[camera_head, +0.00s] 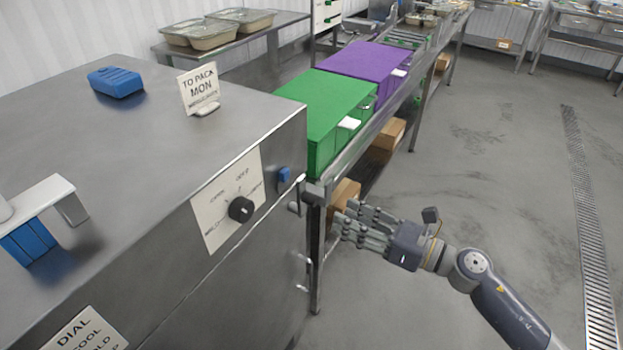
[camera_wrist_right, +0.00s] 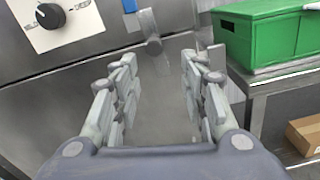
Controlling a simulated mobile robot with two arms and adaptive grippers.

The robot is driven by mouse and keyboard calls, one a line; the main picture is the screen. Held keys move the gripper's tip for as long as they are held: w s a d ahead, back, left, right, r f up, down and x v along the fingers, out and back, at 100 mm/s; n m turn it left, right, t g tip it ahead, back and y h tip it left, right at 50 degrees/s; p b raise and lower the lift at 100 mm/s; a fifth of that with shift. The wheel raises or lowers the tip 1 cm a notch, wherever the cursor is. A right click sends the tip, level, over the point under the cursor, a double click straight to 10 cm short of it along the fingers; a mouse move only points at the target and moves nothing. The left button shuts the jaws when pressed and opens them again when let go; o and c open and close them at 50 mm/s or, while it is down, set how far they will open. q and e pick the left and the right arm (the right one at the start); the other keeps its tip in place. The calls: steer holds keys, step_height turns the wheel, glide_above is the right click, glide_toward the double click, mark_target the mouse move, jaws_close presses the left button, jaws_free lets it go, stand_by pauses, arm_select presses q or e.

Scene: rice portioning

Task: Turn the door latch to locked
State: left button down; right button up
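The door latch (camera_head: 298,196) is a small grey lever at the right edge of the steel cabinet's front, below a blue button (camera_head: 284,175). In the right wrist view the latch (camera_wrist_right: 149,24) points roughly downward, with its end block lowest. My right gripper (camera_head: 352,222) is open, its fingers pointing toward the cabinet, just right of and below the latch in the head view. In the right wrist view the gripper (camera_wrist_right: 158,80) has its fingers spread with nothing between them, and the latch is beyond the fingertips, apart from them.
A black dial (camera_head: 241,209) on a white plate is left of the latch. Green (camera_head: 322,108) and purple (camera_head: 362,61) crates stand on a steel bench close behind the gripper. Cardboard boxes (camera_head: 345,194) sit below. The floor at right is clear.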

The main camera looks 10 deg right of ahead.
mark_target(316, 203)
steer(key=shift+n, duration=0.4)
steer(key=a, duration=0.1)
steer(key=w+a+r+p, duration=0.1)
steer(key=w+a+p, duration=0.1)
steer(key=shift+w+a+r, duration=0.1)
steer(key=shift+a+r, duration=0.15)
steer(key=shift+r, duration=0.1)
steer(key=p+x, duration=0.1)
steer(key=x, duration=0.1)
steer(key=p+x, duration=0.1)
steer(key=x, duration=0.2)
steer(key=shift+a+f, duration=0.2)
steer(key=shift+f, duration=0.05)
steer(key=shift+w+a, duration=0.15)
steer(key=shift+a, duration=0.05)
arm_select(q)
step_height(316, 203, up, 5)
steer(key=shift+f, duration=0.2)
arm_select(e)
steer(key=shift+w+a+f, duration=0.1)
